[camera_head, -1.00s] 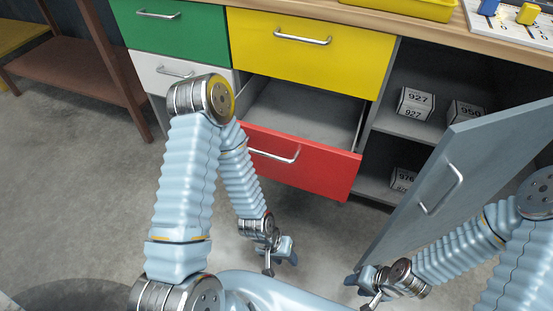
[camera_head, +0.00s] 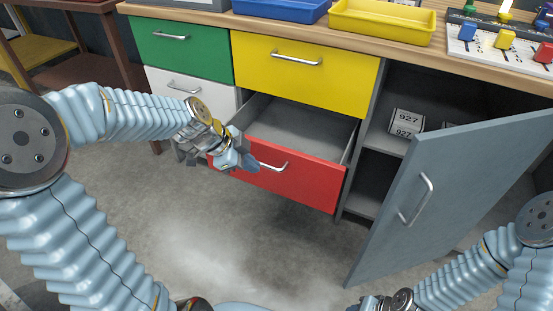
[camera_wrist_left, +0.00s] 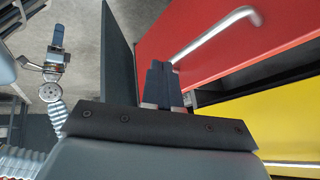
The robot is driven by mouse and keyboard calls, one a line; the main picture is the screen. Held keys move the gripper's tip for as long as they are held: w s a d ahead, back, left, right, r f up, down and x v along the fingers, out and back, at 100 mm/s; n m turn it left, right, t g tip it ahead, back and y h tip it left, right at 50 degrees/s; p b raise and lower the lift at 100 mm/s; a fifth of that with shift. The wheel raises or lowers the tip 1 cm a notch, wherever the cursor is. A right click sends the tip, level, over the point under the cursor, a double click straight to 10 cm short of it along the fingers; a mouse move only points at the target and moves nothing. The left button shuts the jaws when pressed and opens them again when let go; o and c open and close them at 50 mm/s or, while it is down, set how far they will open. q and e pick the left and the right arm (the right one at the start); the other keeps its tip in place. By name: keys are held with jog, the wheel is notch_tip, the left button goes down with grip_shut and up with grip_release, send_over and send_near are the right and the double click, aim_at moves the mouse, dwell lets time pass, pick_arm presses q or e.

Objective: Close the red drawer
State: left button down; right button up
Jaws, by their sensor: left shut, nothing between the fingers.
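The red drawer (camera_head: 310,186) is pulled out of the cabinet below the yellow drawer, and its empty grey inside shows. Its silver bar handle (camera_head: 272,167) is on the front. My left gripper (camera_head: 248,162) is shut and empty, in front of the upper left part of the red front, close to the handle. In the left wrist view the shut fingers (camera_wrist_left: 162,82) are beside the red front (camera_wrist_left: 225,50) and the handle (camera_wrist_left: 205,37). Whether they touch is unclear. My right gripper (camera_head: 368,303) is low at the bottom edge, its jaws too small to judge.
The yellow drawer (camera_head: 300,75), green drawer (camera_head: 180,48) and white drawer (camera_head: 185,84) are shut. A grey-blue door (camera_head: 450,190) stands open at right, before shelves with numbered boxes (camera_head: 406,123). Blue and yellow trays (camera_head: 380,22) stand on the worktop. Floor before the drawer is clear.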

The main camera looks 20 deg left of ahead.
pick_arm(q)
notch_tip(320, 180, up, 7)
jog(key=s+m, duration=0.2)
jog(key=m, duration=0.1)
send_near(273, 168)
jog(key=w+d+f, duration=0.1)
jog(key=d+f, duration=0.3)
jog(key=w+p, duration=0.2)
jog(key=w, duration=0.1)
jog(key=shift+a+t, duration=0.1)
jog(key=shift+t, duration=0.2)
jog(key=shift+w+f, duration=0.15)
jog(key=shift+w, duration=0.45)
pick_arm(e)
jog(key=shift+s+d+r, duration=0.1)
jog(key=shift+s+r, duration=0.1)
jog(key=shift+r, duration=0.95)
